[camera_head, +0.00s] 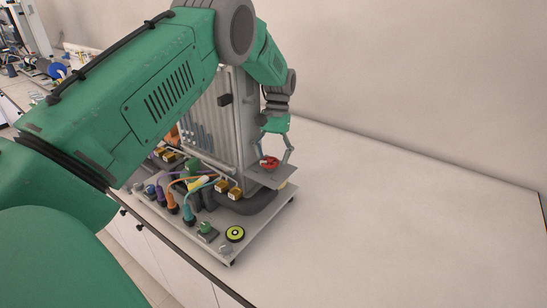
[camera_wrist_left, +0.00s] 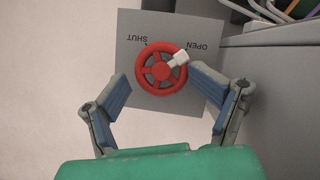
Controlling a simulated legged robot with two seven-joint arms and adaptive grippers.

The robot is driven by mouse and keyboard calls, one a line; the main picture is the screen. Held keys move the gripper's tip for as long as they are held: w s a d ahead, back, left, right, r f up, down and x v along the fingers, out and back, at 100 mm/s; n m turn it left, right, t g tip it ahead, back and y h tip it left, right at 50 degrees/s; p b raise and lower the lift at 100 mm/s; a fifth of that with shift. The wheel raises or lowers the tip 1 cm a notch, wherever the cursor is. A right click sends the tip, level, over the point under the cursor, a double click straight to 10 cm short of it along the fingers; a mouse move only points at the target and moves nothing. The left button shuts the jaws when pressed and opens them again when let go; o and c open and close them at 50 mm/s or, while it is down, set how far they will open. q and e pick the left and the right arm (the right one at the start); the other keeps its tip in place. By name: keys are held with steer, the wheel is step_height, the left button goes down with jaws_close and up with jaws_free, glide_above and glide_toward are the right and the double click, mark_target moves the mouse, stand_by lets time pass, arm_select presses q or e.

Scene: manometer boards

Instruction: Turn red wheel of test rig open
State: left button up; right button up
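The red wheel (camera_wrist_left: 161,69) sits on a grey plate (camera_wrist_left: 148,100) marked SHUT and OPEN in the left wrist view. Its white pointer (camera_wrist_left: 178,60) is on the side of the OPEN mark. In the head view the wheel (camera_head: 269,163) is on the right side of the test rig (camera_head: 240,115). My left gripper (camera_wrist_left: 166,82) is open, with its blue-padded fingers on either side of the wheel and visible gaps between. It also shows in the head view (camera_head: 271,158), over the wheel. My right gripper is not in view.
The rig's base (camera_head: 262,221) carries colored hoses and plugs, a green knob (camera_head: 205,227) and a yellow-black round button (camera_head: 235,233). The white bench (camera_head: 400,215) is clear to the right. A wall stands behind it. My left arm covers much of the left.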

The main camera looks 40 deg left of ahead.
arm_select(q)
steer(key=shift+a+r, duration=0.1)
steer(key=shift+r, duration=0.2)
step_height(320, 180, up, 9)
steer(key=w+d+f+n+t+y+b, duration=0.1)
steer(key=w+d+f+t+b, duration=0.1)
steer(key=w+d+f+t, duration=0.4)
steer(key=w+d+f+n+t+b, duration=0.1)
steer(key=w+d+f+t, duration=0.2)
steer(key=w, duration=0.5)
steer(key=w+d+f+n+t+y+b, duration=0.1)
steer(key=w+d+f+t+b, duration=0.15)
steer(key=w+d+t, duration=0.35)
steer(key=n+g+y+b, duration=0.4)
steer(key=n+g+y, duration=0.4)
steer(key=y, duration=1)
glide_toward(272, 159)
steer(key=a+p, duration=0.1)
steer(key=a, duration=0.2)
steer(key=a+p, duration=0.1)
steer(key=a, duration=0.6)
steer(key=shift+w+a+f+p, duration=0.1)
steer(key=shift+w+f+p, duration=0.05)
steer(key=shift+w+p, duration=0.25)
